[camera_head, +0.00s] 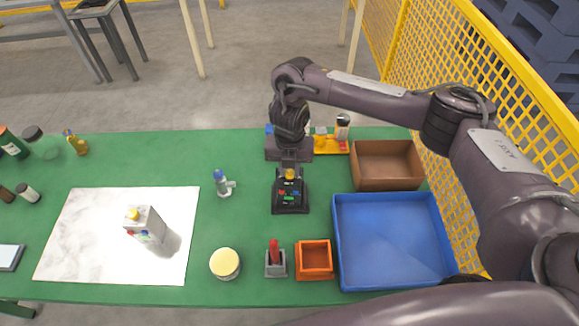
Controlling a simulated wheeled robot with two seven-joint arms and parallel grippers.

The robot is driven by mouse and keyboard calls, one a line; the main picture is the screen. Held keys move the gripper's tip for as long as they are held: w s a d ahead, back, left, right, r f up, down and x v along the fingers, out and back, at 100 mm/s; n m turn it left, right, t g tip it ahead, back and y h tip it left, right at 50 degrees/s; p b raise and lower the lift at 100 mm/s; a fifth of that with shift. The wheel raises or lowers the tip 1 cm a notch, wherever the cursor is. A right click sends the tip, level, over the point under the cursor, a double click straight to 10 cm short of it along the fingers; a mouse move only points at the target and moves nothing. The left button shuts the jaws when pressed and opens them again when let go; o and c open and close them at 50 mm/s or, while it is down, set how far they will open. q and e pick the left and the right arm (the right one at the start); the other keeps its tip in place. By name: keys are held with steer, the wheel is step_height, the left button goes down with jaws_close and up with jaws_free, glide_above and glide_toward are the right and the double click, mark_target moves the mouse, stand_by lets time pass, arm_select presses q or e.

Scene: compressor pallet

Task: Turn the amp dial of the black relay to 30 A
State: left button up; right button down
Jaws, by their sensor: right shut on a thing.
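The black relay (290,203) stands upright on the green table, right of the middle. It has a yellow dial (290,175) at its top and small coloured parts on its face. My right gripper (290,168) reaches down from above and behind the relay, and is shut on the yellow dial. The dial's setting is too small to read. A second relay, white with a yellow dial (134,213), stands on the white marbled sheet at the left. My left gripper is not in view.
A blue tray (338,240), a brown box (388,184) and an orange box (314,274) stand to the right. A red-handled switch (274,258), a yellow-lidded jar (225,263) and a grey-blue fitting (223,184) stand nearby. Bottles line the left edge. A yellow fence (430,70) rises behind.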

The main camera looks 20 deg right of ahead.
mark_target(289, 172)
stand_by(0.8)
steer(key=c, duration=1.2)
jaws_free()
step_height(289, 172, up, 8)
steer(key=shift+f+p, duration=0.1)
steer(key=shift+p, duration=0.45)
steer(key=shift+a, duration=0.1)
